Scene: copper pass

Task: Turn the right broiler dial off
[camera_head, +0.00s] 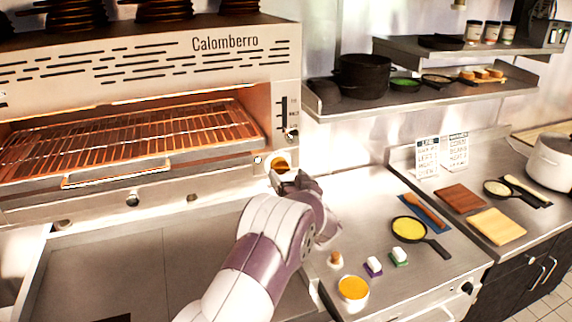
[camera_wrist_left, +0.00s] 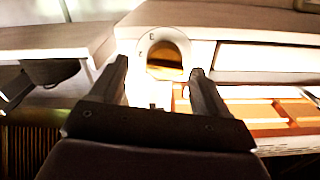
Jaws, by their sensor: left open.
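The broiler (camera_head: 225,75), labelled Calomberro, fills the upper left of the head view. A round dial (camera_head: 279,164) with a gold-orange face sits at the right end of its front panel. My left gripper (camera_head: 290,178) is just in front of and below this dial and partly covers it. In the left wrist view, the dial (camera_wrist_left: 165,57) has a pale marked plate and lies ahead of, and between, the open fingers of my left gripper (camera_wrist_left: 160,85). Nothing is between the fingers, and contact with the dial cannot be told. My right gripper is out of view.
Small knobs (camera_head: 132,199) line the panel under the broiler rack (camera_head: 130,140). On the counter right of my arm are an orange bowl (camera_head: 353,289), a small pan (camera_head: 409,229) and cutting boards (camera_head: 495,227). A shelf (camera_head: 440,93) with pots is above.

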